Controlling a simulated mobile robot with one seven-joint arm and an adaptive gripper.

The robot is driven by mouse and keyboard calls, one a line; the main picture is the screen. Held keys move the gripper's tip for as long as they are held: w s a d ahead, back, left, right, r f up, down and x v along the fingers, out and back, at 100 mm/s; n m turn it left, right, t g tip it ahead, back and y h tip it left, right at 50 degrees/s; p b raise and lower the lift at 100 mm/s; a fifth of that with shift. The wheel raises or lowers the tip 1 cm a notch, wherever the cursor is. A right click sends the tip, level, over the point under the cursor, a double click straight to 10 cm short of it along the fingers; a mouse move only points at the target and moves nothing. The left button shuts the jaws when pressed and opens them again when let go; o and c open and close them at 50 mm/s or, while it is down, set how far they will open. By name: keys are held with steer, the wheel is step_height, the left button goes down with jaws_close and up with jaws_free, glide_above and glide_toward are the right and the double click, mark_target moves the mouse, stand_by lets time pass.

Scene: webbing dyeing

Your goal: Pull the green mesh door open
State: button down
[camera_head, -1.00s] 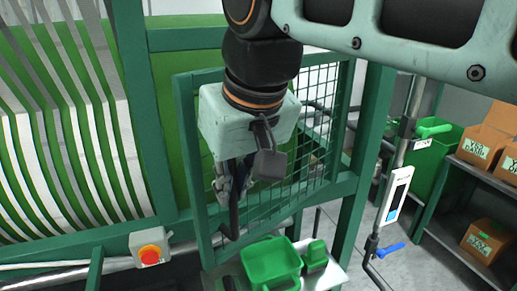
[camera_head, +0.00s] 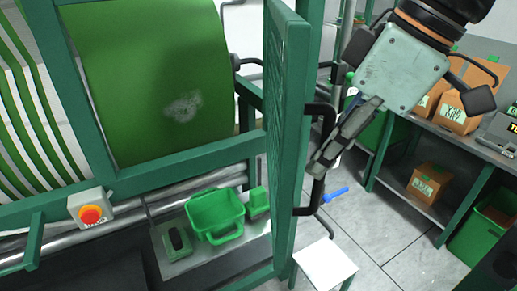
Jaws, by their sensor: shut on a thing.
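The green mesh door (camera_head: 287,130) is swung out toward me and shows nearly edge-on in the middle of the head view. A dark bar handle (camera_head: 328,118) stands out from the door's right side. My gripper (camera_head: 325,165) comes down from the upper right, with its fingers closed at the handle. The fingers hide part of the handle. The opening left of the door shows a green drum (camera_head: 150,75) with a pale worn patch.
A green tub (camera_head: 216,214) sits on a metal shelf (camera_head: 190,262) behind the doorway. A red button box (camera_head: 91,213) is on the frame at left. A white stool (camera_head: 325,265) stands near the door's foot. Shelving with cardboard boxes (camera_head: 432,182) is at right; tiled floor lies between.

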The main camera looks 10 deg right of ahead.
steer(key=d, duration=1)
steer(key=shift+w+d+p, duration=0.15)
steer(key=shift+d+p, duration=0.2)
steer(key=shift+p, duration=0.05)
steer(key=c, duration=2)
jaws_free()
steer(key=shift+w, duration=0.1)
steer(key=shift+o, duration=0.2)
steer(key=v, duration=1.2)
steer(key=shift+a, duration=0.1)
steer(key=shift+c, duration=0.6)
